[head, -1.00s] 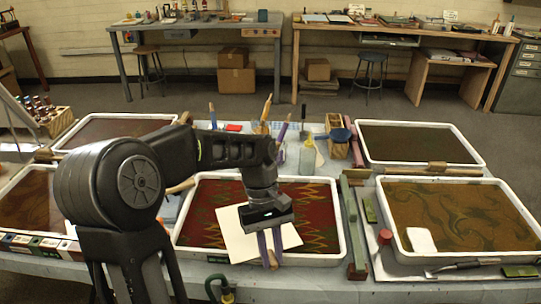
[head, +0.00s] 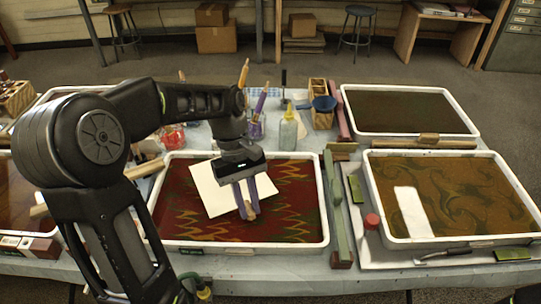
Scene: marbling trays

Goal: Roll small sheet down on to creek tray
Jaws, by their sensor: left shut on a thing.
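My left gripper (head: 248,205) is over the red-and-gold patterned middle tray (head: 323,205). It is shut on a small wooden piece at the near side of a small white sheet (head: 217,190). The sheet is tilted askew in the picture, above or on the red surface; I cannot tell whether it touches. Part of it is hidden behind the gripper. The right front tray (head: 527,190) has brown-gold swirls and a white patch (head: 412,212) at its left, which may be paper or glare. No readable label shows which is the creek tray. My right gripper is not in view.
A dark tray (head: 409,87) stands behind the right one. Green and dark red bars (head: 336,205) fill the gap beside the middle tray. A bottle (head: 289,128), a purple tool cup (head: 256,127) and a wooden rack (head: 321,100) stand behind it. A red-capped jar (head: 372,221) sits right.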

